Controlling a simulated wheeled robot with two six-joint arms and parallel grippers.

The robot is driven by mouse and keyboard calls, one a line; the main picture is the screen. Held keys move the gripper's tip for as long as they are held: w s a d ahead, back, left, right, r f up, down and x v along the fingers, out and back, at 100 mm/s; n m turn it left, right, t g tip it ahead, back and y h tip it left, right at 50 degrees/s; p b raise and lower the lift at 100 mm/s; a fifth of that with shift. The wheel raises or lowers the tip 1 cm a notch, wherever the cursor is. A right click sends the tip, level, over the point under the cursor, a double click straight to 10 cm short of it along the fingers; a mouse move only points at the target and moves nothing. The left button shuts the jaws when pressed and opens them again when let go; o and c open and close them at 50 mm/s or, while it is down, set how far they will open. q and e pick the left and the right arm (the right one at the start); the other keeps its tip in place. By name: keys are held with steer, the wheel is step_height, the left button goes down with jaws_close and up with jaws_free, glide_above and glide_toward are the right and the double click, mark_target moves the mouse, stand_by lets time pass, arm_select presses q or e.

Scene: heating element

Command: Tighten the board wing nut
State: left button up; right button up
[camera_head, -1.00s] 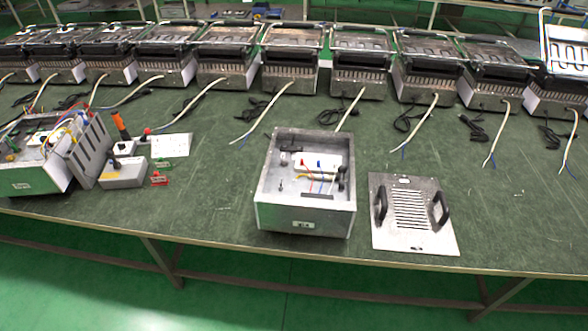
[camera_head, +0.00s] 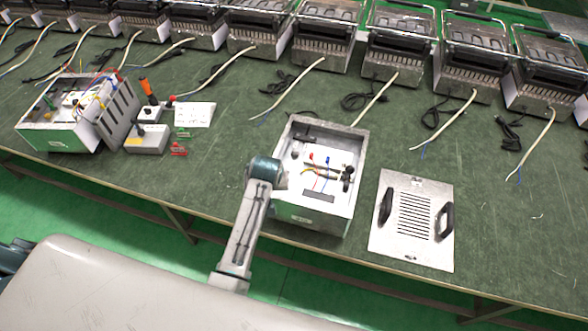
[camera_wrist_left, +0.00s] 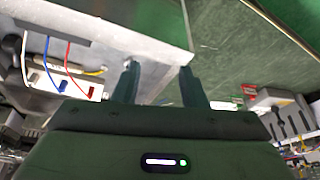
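An open metal box (camera_head: 325,217) stands near the table's front edge, with a white terminal block and red, blue and yellow wires (camera_head: 322,172) inside. No wing nut can be made out; it is too small or hidden. My left arm reaches up to the box's left wall, its wrist covering part of that wall in the head view. In the left wrist view, my left gripper (camera_wrist_left: 157,75) has its two fingers apart with nothing held, close to the box's pale wall (camera_wrist_left: 145,40). The wires (camera_wrist_left: 55,65) show to the left of the fingers there. My right gripper is out of view.
A slotted cover plate with two black handles (camera_head: 413,218) lies right of the box. Another opened unit (camera_head: 60,130), a small grey box (camera_head: 146,140) and an orange-handled tool (camera_head: 149,91) are at left. Several heaters with loose cables line the back.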

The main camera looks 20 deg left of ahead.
arm_select(q)
steer(key=w+d+r, duration=0.1)
steer(key=w+d, duration=0.3)
steer(key=w, duration=0.3)
steer(key=shift+n, duration=0.3)
steer(key=b+x, duration=1)
steer(key=b, duration=0.3)
steer(key=shift+a+f, duration=0.2)
jaws_close()
